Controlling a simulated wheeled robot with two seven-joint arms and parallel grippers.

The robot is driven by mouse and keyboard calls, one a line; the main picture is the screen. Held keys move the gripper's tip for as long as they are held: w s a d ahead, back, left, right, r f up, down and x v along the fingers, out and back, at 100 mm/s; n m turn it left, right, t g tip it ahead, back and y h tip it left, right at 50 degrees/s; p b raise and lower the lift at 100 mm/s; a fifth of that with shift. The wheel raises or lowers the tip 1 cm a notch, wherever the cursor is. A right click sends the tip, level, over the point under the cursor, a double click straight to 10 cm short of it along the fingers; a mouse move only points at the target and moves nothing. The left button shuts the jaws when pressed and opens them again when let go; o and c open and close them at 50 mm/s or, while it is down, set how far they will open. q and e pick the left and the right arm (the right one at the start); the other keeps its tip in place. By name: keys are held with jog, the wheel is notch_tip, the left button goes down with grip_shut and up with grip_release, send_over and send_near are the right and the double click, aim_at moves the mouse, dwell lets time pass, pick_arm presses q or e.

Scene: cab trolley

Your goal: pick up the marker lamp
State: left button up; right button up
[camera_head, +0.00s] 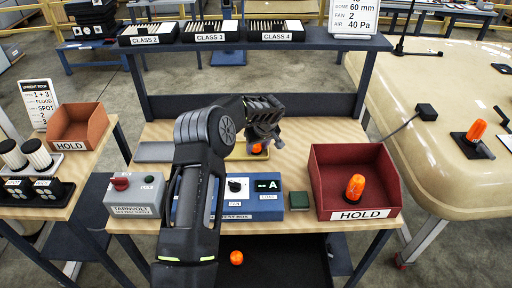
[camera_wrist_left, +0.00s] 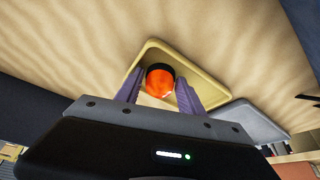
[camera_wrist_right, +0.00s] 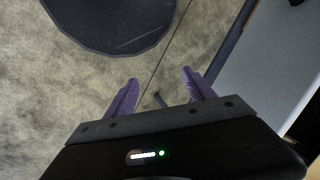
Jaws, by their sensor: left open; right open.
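An orange lamp with a black base (camera_wrist_left: 160,80) lies in a shallow yellow tray (camera_wrist_left: 190,62) on the wooden bench. In the head view this lamp (camera_head: 257,148) is partly hidden by my left gripper (camera_head: 262,138). My left gripper is open, with its fingers (camera_wrist_left: 158,92) on either side of the lamp in the wrist view; whether they touch it I cannot tell. Another orange lamp (camera_head: 355,187) stands in the red HOLD bin (camera_head: 322,165). My right gripper (camera_wrist_right: 158,92) is open and empty above the floor, outside the head view.
A blue tester (camera_head: 262,207), a grey box with a red knob (camera_head: 133,194) and a small green block (camera_head: 299,200) line the bench front. An orange ball-like thing (camera_head: 236,257) lies below. Another orange lamp (camera_head: 476,131) is on the cream cab roof (camera_head: 435,170).

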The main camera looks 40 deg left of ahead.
dwell(0.3)
pick_arm(q)
grip_shut()
dwell(0.4)
notch_tip(320, 180, up, 9)
jog(key=b, duration=0.3)
jog(key=shift+r, duration=0.55)
